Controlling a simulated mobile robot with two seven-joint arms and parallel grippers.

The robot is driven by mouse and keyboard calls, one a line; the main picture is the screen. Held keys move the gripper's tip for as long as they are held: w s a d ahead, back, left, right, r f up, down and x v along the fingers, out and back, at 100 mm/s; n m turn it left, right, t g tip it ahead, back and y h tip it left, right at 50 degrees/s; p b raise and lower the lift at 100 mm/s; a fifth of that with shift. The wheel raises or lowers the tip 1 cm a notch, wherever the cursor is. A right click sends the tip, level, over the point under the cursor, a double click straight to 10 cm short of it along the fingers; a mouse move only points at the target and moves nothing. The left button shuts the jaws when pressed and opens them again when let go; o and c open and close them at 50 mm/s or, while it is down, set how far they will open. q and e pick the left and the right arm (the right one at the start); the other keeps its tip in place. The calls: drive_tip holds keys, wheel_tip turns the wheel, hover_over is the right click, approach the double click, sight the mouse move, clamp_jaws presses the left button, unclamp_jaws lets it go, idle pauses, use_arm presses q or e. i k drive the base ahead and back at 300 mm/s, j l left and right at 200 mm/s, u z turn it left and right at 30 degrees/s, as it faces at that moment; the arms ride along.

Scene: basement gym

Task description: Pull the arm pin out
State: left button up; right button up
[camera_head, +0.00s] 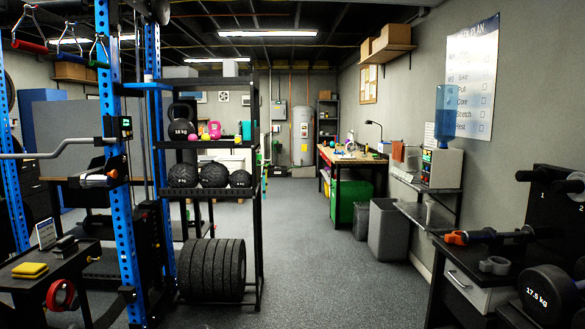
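A rack with blue perforated uprights (122,225) stands at the left. A silver bar or arm (62,146) reaches in from the left edge to the near upright. A black fitting (100,178) is mounted on this upright below the bar, and a black unit with a small green display (125,127) sits above it. I cannot make out for certain which small part is the arm pin. Neither of my grippers is in view.
A black side table (30,285) with a yellow block (30,270) stands at the lower left. A black shelf (257,215) holds kettlebells, balls and plates. A dark bench (465,270) with a bar and dumbbell is at the right. The grey floor (320,270) between is clear.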

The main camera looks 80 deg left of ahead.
sight(115, 173)
drive_tip(key=u, duration=3.65)
drive_tip(key=i+l+u, duration=0.35)
drive_tip(key=i+l, duration=2.25)
drive_tip(key=i, duration=0.05)
